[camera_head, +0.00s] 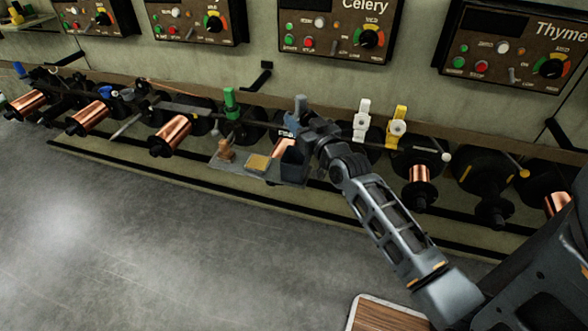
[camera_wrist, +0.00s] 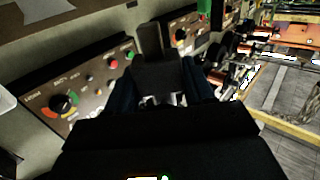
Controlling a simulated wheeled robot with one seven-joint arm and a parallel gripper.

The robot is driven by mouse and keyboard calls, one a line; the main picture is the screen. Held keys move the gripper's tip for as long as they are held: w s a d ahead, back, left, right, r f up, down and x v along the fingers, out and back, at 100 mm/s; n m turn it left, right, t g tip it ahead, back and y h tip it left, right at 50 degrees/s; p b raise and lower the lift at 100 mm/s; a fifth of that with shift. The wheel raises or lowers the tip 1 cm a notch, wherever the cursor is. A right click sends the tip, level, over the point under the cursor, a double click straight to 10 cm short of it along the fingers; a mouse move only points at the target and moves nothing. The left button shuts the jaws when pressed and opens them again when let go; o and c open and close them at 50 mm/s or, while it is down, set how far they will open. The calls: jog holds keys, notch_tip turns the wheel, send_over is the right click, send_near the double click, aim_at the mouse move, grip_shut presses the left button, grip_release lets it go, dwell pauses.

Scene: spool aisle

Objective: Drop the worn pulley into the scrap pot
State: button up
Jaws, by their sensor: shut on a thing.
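My gripper (camera_head: 305,124) is at the row of spools, below the Celery panel. It is shut on a grey pulley (camera_head: 300,104), whose upper part sticks up above the fingers. In the wrist view the same pulley appears as a dark block with an upright tab (camera_wrist: 150,42) between the fingers. Whether it still touches a rod behind it cannot be told. The scrap pot seems to be the dark blue-grey open box (camera_head: 293,166) on a small grey shelf, just below my gripper. Its inside is hidden from here.
The grey shelf (camera_head: 232,165) also bears a tan block (camera_head: 258,162) and a brown piece (camera_head: 226,149). White (camera_head: 361,121), yellow (camera_head: 397,127) and green (camera_head: 231,103) pulleys stand along the row. Copper spools (camera_head: 170,136) jut out.

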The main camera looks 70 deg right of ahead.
jog(key=shift+f+b, duration=2.2)
jog(key=shift+f, duration=0.65)
jog(key=o, duration=1.2)
jog(key=shift+o, duration=0.2)
jog(key=p+v, duration=0.1)
jog(key=v, duration=0.6)
jog(key=shift+s+a, duration=0.25)
jog(key=shift+a, duration=0.05)
